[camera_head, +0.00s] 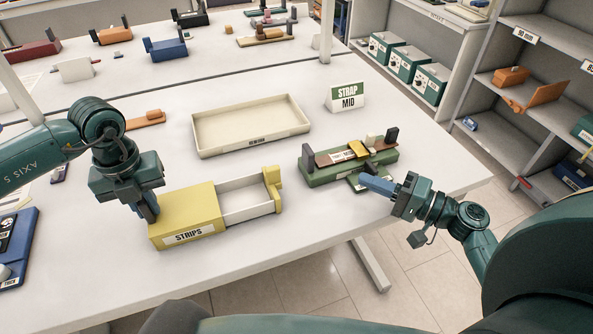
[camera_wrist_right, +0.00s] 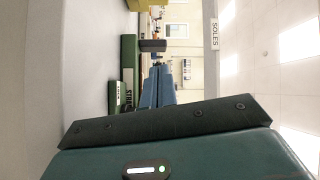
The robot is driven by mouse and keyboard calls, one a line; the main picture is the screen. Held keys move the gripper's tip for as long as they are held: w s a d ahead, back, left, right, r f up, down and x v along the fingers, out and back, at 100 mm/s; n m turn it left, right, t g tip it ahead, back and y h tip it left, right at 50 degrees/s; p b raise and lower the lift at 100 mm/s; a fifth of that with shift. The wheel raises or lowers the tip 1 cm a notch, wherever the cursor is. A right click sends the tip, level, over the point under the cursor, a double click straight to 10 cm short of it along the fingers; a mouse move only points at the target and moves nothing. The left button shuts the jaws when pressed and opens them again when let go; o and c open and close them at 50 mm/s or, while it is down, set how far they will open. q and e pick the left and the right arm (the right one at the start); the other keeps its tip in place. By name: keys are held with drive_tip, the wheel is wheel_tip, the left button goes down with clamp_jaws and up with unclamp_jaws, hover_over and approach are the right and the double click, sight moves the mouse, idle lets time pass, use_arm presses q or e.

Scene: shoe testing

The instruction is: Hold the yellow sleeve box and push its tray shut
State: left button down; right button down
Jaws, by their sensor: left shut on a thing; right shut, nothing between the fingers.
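The yellow sleeve box (camera_head: 186,218), labelled "STRIPS", lies on the white table. Its white tray (camera_head: 243,198) sticks out to the right, with a yellow end piece (camera_head: 272,188) at its right end. My left gripper (camera_head: 151,214) is shut on the left end of the sleeve. My right gripper (camera_head: 366,184) is shut and empty, at the front of the green fixture and well to the right of the tray's end. Its blue fingers (camera_wrist_right: 157,88) show together in the right wrist view.
A green fixture (camera_head: 325,172) holding a brown strap stands right of the box. A cream tray (camera_head: 205,147) and a "STRAP MID" sign (camera_head: 346,96) are behind. A blue case (camera_head: 18,245) lies at the left edge. Table between tray end and fixture is clear.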

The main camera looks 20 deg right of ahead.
drive_tip(key=shift+w+a+r+m+g+y, duration=0.1)
drive_tip(key=shift+w+a+m+g+y, duration=0.2)
drive_tip(key=shift+a, duration=0.25)
drive_tip(key=shift+w+a+r+m+g+y, duration=0.15)
drive_tip(key=shift+a+m+g+y, duration=0.15)
drive_tip(key=shift+a+y, duration=0.15)
drive_tip(key=shift+w+a, duration=0.15)
drive_tip(key=shift+a, duration=0.1)
drive_tip(key=x, duration=0.9)
drive_tip(key=shift+w+a, duration=0.15)
drive_tip(key=shift+w, duration=0.05)
drive_tip(key=a, duration=0.3)
drive_tip(key=shift+a+f, duration=0.1)
drive_tip(key=shift+a, duration=0.45)
drive_tip(key=a, duration=1)
drive_tip(key=shift+a, duration=0.3)
use_arm(q)
drive_tip(key=shift+d, duration=0.15)
use_arm(e)
drive_tip(key=shift+s+a, duration=0.1)
drive_tip(key=shift+a, duration=0.5)
use_arm(q)
drive_tip(key=shift+s, duration=0.1)
